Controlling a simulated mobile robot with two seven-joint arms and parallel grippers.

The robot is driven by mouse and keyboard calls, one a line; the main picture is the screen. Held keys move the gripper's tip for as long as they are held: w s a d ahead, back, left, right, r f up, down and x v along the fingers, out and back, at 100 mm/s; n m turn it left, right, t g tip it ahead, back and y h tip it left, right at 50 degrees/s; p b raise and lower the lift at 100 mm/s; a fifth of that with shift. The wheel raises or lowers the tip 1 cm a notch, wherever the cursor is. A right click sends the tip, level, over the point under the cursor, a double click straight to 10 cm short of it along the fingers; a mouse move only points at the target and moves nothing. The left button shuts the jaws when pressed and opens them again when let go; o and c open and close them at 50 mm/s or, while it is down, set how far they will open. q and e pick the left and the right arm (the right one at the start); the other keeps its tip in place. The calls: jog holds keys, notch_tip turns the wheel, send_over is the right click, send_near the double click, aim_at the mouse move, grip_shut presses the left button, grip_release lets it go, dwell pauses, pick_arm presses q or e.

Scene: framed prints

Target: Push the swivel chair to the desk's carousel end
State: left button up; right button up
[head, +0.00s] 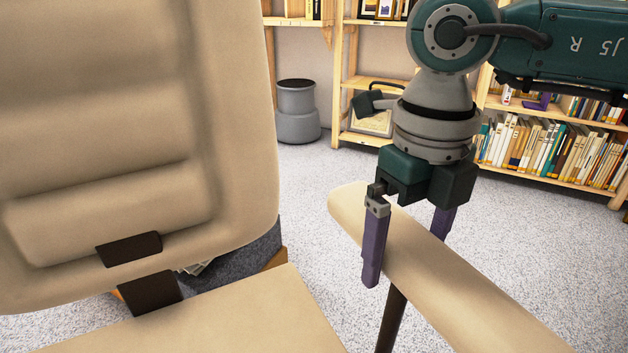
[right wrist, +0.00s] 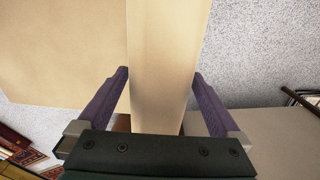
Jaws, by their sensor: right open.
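The beige swivel chair fills the left of the head view, with its tall backrest (head: 110,110), part of its seat (head: 210,325) and a long armrest (head: 450,275) on a dark post. My right gripper (head: 405,255) points down over the armrest with its purple fingers open, one on each side. In the right wrist view the armrest (right wrist: 168,50) runs between the two fingers, with narrow gaps showing beside it. The chair's base is out of view. I cannot make out the desk or its carousel end. My left gripper is not in view.
Wooden shelves with books (head: 560,150) stand along the back wall. A grey round bin (head: 297,110) stands on the floor before the wall. A dark grey box (head: 235,262) holding papers shows behind the chair. Speckled carpet (head: 305,190) lies clear between chair and shelves.

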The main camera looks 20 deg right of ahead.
notch_tip(320, 180, down, 4)
jog(key=shift+r+b, duration=0.15)
jog(key=shift+b, duration=0.45)
jog(key=shift+c, duration=0.2)
grip_shut()
